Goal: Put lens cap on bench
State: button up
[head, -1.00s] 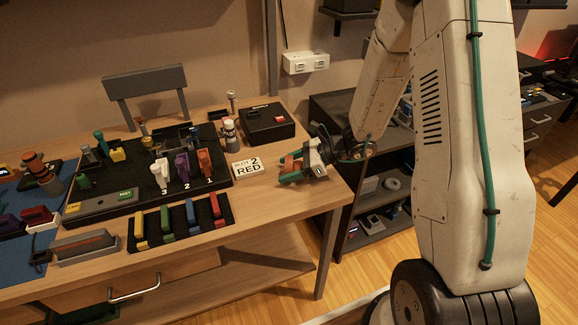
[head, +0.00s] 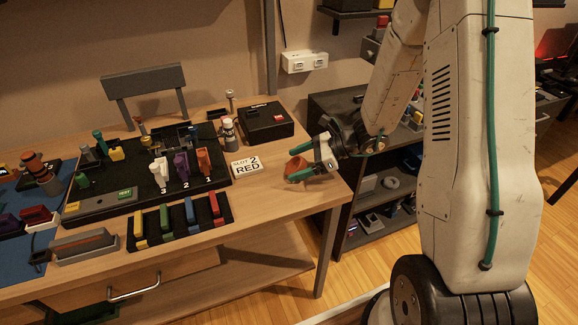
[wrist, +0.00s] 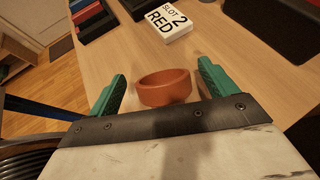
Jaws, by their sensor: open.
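A round, shallow orange-brown cap (wrist: 165,95), seemingly the lens cap, rests on the bare wood of the bench (wrist: 120,45). In the head view the cap (head: 296,166) is near the bench's right end, to the right of the "SLOT 2 RED" card. My gripper (wrist: 162,74) is open, with its green fingers on either side of the cap. In the wrist view a gap shows between the cap and each finger. In the head view my gripper (head: 293,164) partly hides the cap.
The "SLOT 2 RED" card (head: 247,166) lies just left of the cap. A black box with a red button (head: 267,122) stands behind. A rack of coloured pieces (head: 181,222) is at the front. The bench's right edge is close to my gripper.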

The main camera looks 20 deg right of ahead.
jog(key=v, duration=0.8)
jog(key=shift+d+r, duration=0.1)
jog(key=shift+r, duration=0.15)
jog(key=s+a+r+n+g+h, duration=0.3)
jog(key=s+a+r+n+g, duration=0.2)
jog(key=s+a+r+n, duration=0.55)
jog(key=s+d+r+n+h, duration=0.2)
jog(key=s+r+n+h, duration=0.2)
jog(key=s+n, duration=0.2)
jog(key=s+d+r+n+t+h, duration=0.1)
jog(key=s+r+n+h, duration=0.3)
jog(key=s, duration=0.5)
jog(key=shift+s+d+n, duration=0.25)
jog(key=shift+d+n, duration=0.45)
jog(key=shift+n, duration=0.35)
